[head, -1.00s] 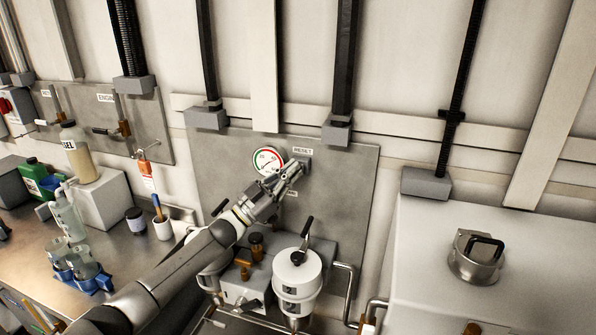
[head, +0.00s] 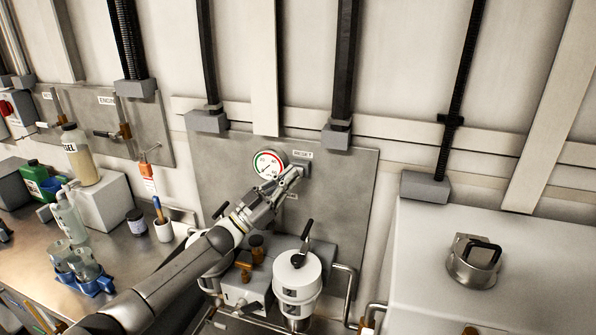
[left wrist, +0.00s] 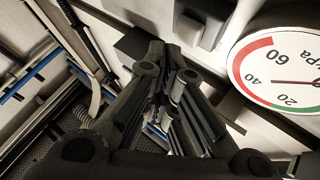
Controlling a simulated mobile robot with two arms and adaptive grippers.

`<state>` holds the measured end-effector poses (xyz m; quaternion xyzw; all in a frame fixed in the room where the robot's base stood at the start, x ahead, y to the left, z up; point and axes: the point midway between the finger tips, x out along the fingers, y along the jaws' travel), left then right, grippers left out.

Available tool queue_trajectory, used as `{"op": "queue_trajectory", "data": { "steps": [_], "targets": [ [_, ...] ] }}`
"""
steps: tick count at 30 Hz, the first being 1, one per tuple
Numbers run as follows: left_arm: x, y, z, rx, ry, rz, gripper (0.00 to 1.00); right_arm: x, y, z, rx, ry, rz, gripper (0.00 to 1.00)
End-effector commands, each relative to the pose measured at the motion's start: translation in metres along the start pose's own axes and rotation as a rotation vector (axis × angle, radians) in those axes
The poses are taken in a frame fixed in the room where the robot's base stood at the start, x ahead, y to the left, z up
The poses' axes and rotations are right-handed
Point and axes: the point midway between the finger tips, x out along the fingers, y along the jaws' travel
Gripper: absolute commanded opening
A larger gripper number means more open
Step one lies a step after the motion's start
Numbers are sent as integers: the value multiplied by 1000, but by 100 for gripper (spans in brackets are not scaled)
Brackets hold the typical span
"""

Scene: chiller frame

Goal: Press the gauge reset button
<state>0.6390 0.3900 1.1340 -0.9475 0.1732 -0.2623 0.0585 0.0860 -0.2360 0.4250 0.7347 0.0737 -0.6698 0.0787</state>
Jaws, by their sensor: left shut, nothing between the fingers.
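The round gauge (head: 268,163) with a green and red scale is on the grey wall panel. A RESET label (head: 303,154) is to its right, with a small grey button box (head: 306,168) below it. My left gripper (head: 297,173) is shut and empty, with its tips at the box's lower left in the head view; I cannot tell whether they touch it. In the left wrist view the gauge (left wrist: 280,68) is at the right and the grey box (left wrist: 202,20) at the top, beyond the closed fingertips (left wrist: 168,55). My right gripper is not in view.
A white canister (head: 297,275) with a black handle stands below the panel, beside brown-knobbed valves (head: 244,262). A large white cabinet (head: 540,260) is at the right. Bottles and a blue rack (head: 92,285) stand on the left bench.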

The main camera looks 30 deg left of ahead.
Motion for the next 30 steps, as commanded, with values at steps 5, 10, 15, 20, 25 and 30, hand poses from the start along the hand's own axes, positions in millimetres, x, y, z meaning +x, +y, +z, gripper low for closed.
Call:
{"op": "queue_trajectory", "data": {
  "steps": [5,10,15,20,25,30],
  "targets": [
    [0,0,0,0,0,0,0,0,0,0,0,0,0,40],
    [-6,5,-7,-2,-2,0,0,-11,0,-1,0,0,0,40],
    [-18,14,-16,-2,-2,0,0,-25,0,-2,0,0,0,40],
    [-29,22,-24,-2,-1,0,0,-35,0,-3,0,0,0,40],
    [-35,25,-25,0,-1,0,0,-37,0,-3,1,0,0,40],
    [-35,25,-25,1,0,0,0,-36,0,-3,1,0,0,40]
  ]
}}
